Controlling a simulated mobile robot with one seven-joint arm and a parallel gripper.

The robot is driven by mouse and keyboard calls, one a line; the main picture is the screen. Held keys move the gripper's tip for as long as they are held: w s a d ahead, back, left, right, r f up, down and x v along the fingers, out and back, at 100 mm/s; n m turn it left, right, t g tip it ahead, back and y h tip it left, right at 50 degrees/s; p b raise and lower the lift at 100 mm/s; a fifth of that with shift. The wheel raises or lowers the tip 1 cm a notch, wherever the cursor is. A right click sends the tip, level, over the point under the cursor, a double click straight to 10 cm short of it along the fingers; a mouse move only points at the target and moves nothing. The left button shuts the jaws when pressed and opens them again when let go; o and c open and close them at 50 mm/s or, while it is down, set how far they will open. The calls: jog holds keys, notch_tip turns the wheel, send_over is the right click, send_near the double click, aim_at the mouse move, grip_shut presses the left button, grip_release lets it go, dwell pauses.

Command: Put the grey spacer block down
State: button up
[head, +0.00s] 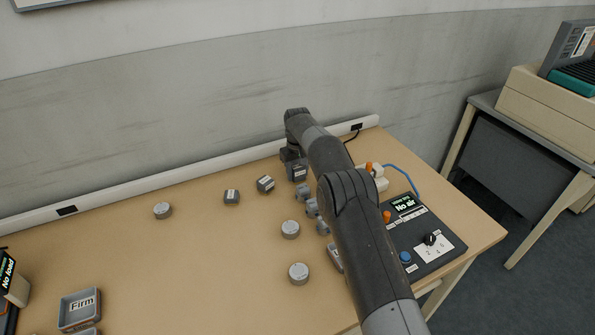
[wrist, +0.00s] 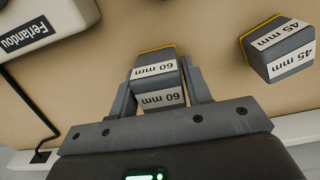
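The grey spacer block marked 60 mm (wrist: 158,80) sits between the two fingers of my gripper (wrist: 160,98) in the wrist view. Both fingers touch its sides, so the gripper is shut on it. The block also shows in the head view (head: 298,172), beside the end of my arm, near the back edge of the wooden table (head: 220,255). I cannot tell whether its underside touches the table. A second grey block marked 45 mm (wrist: 280,48) stands apart from the gripper in the wrist view; it also shows in the head view (head: 265,184).
Another small grey block (head: 232,197) and grey discs (head: 290,230) stand on the table. A white device (wrist: 45,22) is close to the gripper. The control panel (head: 425,240) reads "No air". A tray marked "Firm" (head: 66,324) is at front left.

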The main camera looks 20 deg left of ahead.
aim_at(298, 166)
jog(key=o, duration=0.3)
jog(key=shift+o, duration=0.2)
notch_tip(298, 166, up, 12)
jog(key=shift+r, duration=0.15)
jog(key=shift+r, duration=0.1)
dwell(0.3)
